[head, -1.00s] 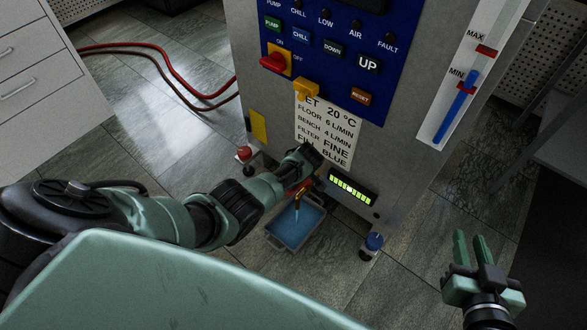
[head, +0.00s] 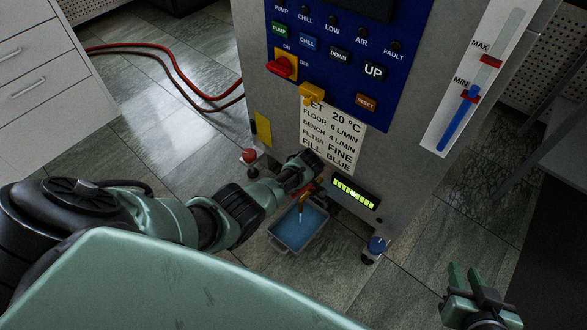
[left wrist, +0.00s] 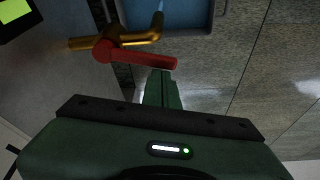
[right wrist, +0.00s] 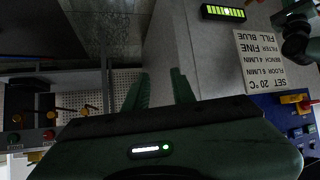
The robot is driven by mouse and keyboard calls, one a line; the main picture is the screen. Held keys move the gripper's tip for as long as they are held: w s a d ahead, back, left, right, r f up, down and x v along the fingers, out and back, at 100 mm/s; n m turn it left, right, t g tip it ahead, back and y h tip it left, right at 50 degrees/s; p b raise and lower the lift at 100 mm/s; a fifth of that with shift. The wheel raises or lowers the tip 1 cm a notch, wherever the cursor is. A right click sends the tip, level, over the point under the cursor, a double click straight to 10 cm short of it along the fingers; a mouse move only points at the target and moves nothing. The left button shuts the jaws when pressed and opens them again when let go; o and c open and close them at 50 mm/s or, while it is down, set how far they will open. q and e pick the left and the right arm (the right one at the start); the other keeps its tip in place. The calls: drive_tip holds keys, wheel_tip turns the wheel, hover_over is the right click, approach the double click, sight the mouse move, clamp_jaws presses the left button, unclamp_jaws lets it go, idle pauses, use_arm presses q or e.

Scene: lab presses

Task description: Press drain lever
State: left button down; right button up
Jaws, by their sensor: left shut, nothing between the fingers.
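The drain lever (left wrist: 140,58) is a red handle on a brass tap (left wrist: 112,45), seen close up in the left wrist view. In the head view the tap (head: 301,202) sits low on the machine's front, with a blue stream falling into a grey tray (head: 275,241). My left gripper (left wrist: 165,76) is shut and empty, its fingertips right by the free end of the lever; I cannot tell if they touch it. In the head view my left arm hides part of the lever. My right gripper (head: 465,277) is open and empty, away to the right of the machine.
The machine's blue panel (head: 340,50) has several buttons and a red switch (head: 282,67). A green bar display (head: 355,194) is right of the tap. A blue level gauge (head: 460,115) stands near MIN. Red hoses (head: 165,65) lie on the floor at left.

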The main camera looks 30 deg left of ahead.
use_arm(q)
drive_tip(key=shift+s+a, duration=0.1)
drive_tip(key=shift+s, duration=0.05)
use_arm(e)
drive_tip(key=shift+s+d+f+g, duration=0.35)
drive_tip(key=shift+s+f+g, duration=0.25)
drive_tip(key=shift+s+f, duration=0.2)
drive_tip(key=shift+r, duration=0.1)
